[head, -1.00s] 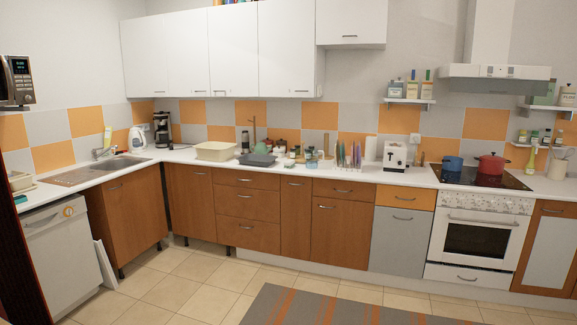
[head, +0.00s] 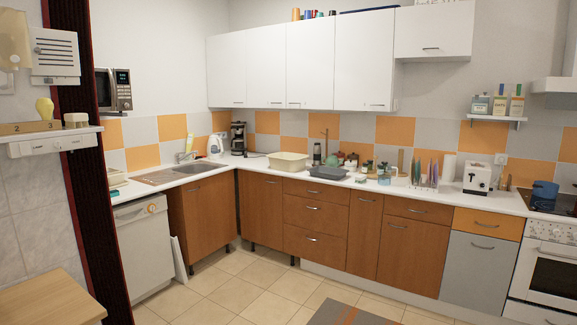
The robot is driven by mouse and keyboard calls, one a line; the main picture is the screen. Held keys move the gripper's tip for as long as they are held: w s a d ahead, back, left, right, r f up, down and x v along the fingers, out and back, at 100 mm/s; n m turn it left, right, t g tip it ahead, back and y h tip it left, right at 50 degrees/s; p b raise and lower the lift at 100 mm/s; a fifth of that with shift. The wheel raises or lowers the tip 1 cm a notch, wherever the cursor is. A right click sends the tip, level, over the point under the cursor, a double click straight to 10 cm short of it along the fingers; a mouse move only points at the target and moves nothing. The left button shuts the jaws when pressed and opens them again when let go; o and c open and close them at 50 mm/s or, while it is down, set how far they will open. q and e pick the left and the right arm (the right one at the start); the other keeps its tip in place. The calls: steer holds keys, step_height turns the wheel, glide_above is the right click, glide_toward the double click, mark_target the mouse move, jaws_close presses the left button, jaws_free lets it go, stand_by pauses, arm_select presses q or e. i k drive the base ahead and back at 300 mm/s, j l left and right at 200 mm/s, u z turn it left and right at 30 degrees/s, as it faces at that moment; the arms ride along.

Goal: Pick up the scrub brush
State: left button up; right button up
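I cannot make out a scrub brush for certain in the head view. The sink (head: 173,175) is set in the white counter at the back left, with a faucet (head: 184,156) behind it. A small upright yellow item stands by the faucet, too small to identify. A small greenish item lies at the counter's left end near a light rack (head: 117,181); I cannot tell what it is. Neither of my grippers is in view.
A dark red partition edge (head: 84,170) and a wooden surface (head: 45,300) stand close on the left. A beige basin (head: 289,163) and dark grey tray (head: 328,172) sit on the back counter.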

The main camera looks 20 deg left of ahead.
mark_target(362, 178)
steer(key=i+l, duration=0.1)
steer(key=i, duration=4.1)
